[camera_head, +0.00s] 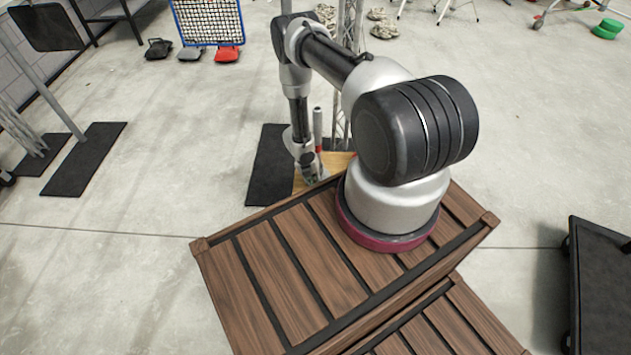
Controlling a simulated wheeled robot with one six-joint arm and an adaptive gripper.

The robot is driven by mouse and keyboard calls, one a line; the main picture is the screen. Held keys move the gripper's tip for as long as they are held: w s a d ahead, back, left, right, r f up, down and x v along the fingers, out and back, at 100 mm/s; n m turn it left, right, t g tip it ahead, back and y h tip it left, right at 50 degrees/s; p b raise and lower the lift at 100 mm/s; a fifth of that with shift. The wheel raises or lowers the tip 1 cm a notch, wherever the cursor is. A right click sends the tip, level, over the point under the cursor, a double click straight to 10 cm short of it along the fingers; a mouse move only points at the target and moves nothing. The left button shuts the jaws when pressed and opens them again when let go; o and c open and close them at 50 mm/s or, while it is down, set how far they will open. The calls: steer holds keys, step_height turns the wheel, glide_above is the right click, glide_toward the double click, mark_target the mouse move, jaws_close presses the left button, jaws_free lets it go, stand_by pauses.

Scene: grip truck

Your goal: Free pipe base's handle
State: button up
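I cannot make out the pipe base's handle. My gripper (312,176) points down at the left side of the pipe's foot, close to the board. It is small and dark here, and its fingers cannot be told apart. Whether it touches or holds anything cannot be seen.
A black mat (268,170) lies left of the board, and another mat (84,160) lies farther left. A metal truss (347,40) rises behind my arm. A dark cart (602,290) stands at the right edge. Open concrete floor lies on both sides.

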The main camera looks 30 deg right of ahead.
jaws_close()
steer(key=shift+w+a+h, duration=0.1)
steer(key=shift+w+h, duration=0.1)
steer(key=shift+h, duration=0.2)
stand_by(0.4)
steer(key=shift+a+g+h, duration=0.1)
steer(key=shift+g+h, duration=0.2)
steer(key=shift+g, duration=0.1)
steer(key=h, duration=0.1)
steer(key=g+h, duration=0.2)
steer(key=shift+a+f+h, duration=0.1)
steer(key=shift+f+h, duration=0.15)
steer(key=shift+h, duration=0.05)
steer(key=shift+g+h, duration=0.7)
steer(key=shift+w+h, duration=0.2)
steer(key=shift+h, duration=0.1)
steer(key=o, duration=0.7)
jaws_free()
steer(key=shift+s, duration=0.1)
steer(key=shift+c, duration=0.2)
